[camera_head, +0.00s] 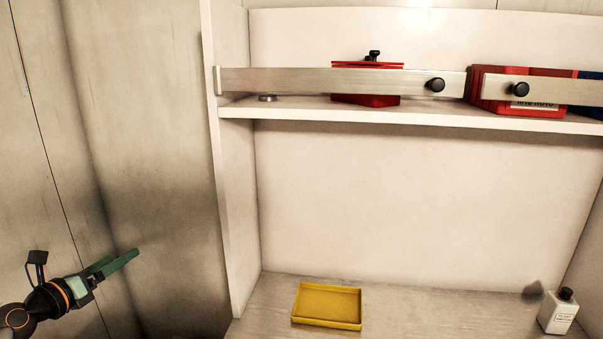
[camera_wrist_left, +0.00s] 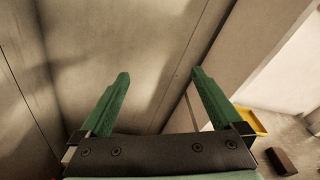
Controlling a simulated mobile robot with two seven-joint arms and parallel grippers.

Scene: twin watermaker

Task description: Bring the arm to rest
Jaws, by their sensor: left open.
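My left gripper (camera_head: 122,262) has green fingers and is at the lower left of the head view, in front of the grey wall panels and left of the shelf unit. In the left wrist view its two green fingers (camera_wrist_left: 160,85) stand wide apart with nothing between them. It touches nothing that I can see. My right gripper is in neither view.
A yellow tray (camera_head: 327,306) lies on the counter (camera_head: 410,310), and a white bottle (camera_head: 558,312) stands at its right. Red boxes (camera_head: 365,99) sit on the shelf (camera_head: 430,117) behind metal bars (camera_head: 300,81). A dark brown block (camera_wrist_left: 281,161) shows in the wrist view.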

